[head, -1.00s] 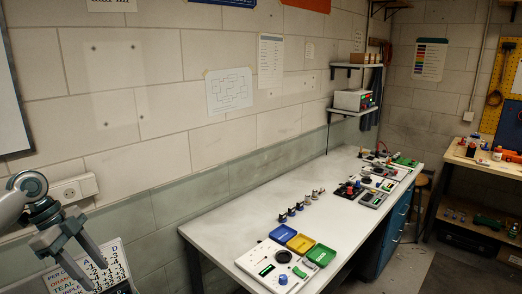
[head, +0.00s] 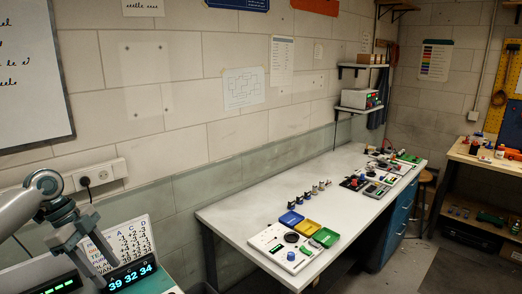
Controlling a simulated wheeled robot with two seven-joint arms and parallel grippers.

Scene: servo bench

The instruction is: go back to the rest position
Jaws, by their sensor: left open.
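My left gripper (head: 91,262) is at the lower left, with its fingers apart and pointing down. Nothing shows between the fingers. It hangs in front of a white card with printed letters and numbers (head: 130,240) and a dark display reading 39 32 34 (head: 133,272). My left arm (head: 20,205) comes in from the left edge. My right gripper is not in view.
A long white bench (head: 240,208) runs along the wall, with a white device panel (head: 272,250), blue, yellow and green trays (head: 325,237), and several small parts. A wooden bench (head: 460,155) stands at the right. Grey floor (head: 440,262) between them looks clear.

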